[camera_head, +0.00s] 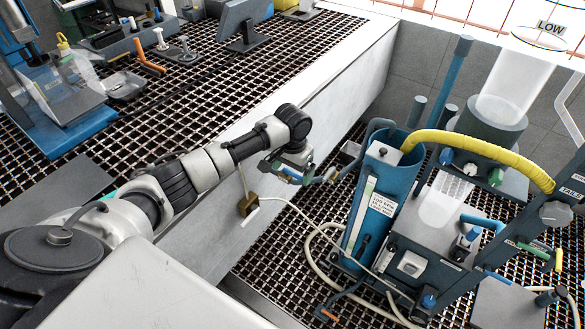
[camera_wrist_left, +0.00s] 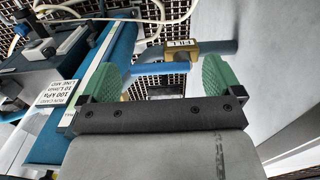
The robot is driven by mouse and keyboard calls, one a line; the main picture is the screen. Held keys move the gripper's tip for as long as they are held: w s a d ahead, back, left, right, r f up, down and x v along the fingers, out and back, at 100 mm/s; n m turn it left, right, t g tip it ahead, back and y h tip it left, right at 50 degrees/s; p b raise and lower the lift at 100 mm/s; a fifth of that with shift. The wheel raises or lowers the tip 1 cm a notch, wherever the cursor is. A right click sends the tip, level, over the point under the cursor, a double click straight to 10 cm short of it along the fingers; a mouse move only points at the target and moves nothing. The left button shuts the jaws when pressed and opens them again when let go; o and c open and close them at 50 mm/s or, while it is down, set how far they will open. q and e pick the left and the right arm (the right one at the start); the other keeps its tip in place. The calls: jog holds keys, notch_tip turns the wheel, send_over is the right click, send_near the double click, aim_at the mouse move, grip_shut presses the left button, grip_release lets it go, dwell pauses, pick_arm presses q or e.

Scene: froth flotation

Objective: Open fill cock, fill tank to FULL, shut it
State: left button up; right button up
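In the head view my left gripper (camera_head: 296,166) is at the lower end of the curved grey pipe (camera_head: 372,130), largely hiding the cock. The blue tank (camera_head: 398,176) stands right of it, with a pale upright gauge strip (camera_head: 360,215); its level is unreadable. My right gripper is out of view.
A yellow ribbed hose (camera_head: 480,147) arches from the tank to the flotation machine. Cream hoses (camera_head: 322,240) loop over the grating beside it. A white bench wall (camera_head: 340,80) runs left of the tank. A brass block (camera_head: 248,205) is at that wall.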

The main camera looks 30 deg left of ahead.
pick_arm(q)
jog(key=c, duration=0.7)
jog(key=shift+s+r+m+p, duration=0.1)
jog(key=shift+r+m+p, duration=0.1)
jog(key=shift+m+p, duration=0.45)
jog(key=m+p, duration=0.2)
jog(key=shift+s+r+p, duration=0.1)
jog(key=shift+s+p, duration=0.15)
jog(key=shift+p, duration=0.1)
jog(key=m, duration=0.1)
jog(key=m+p, duration=0.2)
jog(key=shift+s+a+m, duration=0.25)
jog(key=shift+s+m, duration=0.05)
jog(key=shift+m, duration=0.05)
jog(key=m, duration=0.1)
jog(key=m+p, duration=0.1)
jog(key=shift+s+a+m+p, duration=0.2)
jog(key=shift+a+m+p, duration=0.05)
jog(key=shift+m+p, duration=0.05)
jog(key=m, duration=0.2)
jog(key=shift+s+a+f+m, duration=0.15)
jog(key=shift+a+f+m, duration=0.1)
jog(key=shift+m, duration=0.15)
jog(key=shift+a+m, duration=0.3)
jog(key=shift+m, duration=1.05)
jog(key=shift+a+m, duration=0.25)
jog(key=shift+m, duration=1.1)
